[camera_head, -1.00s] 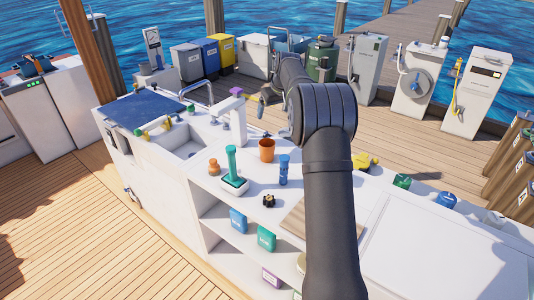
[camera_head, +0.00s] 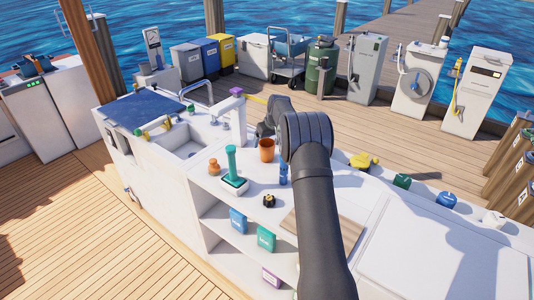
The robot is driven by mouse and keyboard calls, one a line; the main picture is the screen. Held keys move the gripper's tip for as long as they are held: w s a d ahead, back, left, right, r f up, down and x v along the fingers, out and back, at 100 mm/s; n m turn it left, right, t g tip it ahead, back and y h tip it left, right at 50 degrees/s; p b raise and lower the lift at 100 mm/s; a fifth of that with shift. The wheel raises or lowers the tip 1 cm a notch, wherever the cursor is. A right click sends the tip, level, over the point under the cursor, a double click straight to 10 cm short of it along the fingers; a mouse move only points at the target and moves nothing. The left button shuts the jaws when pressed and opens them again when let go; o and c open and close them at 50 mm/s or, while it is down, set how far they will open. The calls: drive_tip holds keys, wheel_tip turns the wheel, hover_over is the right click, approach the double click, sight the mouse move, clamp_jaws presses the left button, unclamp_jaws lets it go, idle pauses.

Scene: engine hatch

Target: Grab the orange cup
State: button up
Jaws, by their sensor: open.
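The orange cup (camera_head: 266,151) stands upright on the white counter (camera_head: 250,191), right of the teal-handled tool. My gripper (camera_head: 264,132) is at the end of my dark arm, just behind and above the cup in the head view. Its jaws are small and partly hidden, but they are open and empty. I cannot tell whether they touch the cup.
A teal-handled tool (camera_head: 231,168) in a white base and a small orange-brown item (camera_head: 214,167) stand left of the cup. A blue bottle (camera_head: 283,174) stands close on its right, partly behind my arm. A white post (camera_head: 238,122) rises behind left.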

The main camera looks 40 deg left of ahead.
sight(266, 146)
drive_tip(key=shift+d+x, duration=0.15)
drive_tip(key=shift+x, duration=1.25)
drive_tip(key=shift+d+x, duration=0.15)
drive_tip(key=shift+x, duration=1.25)
drive_tip(key=shift+f, duration=0.15)
drive_tip(key=shift+c, duration=0.4)
drive_tip(key=c, duration=1)
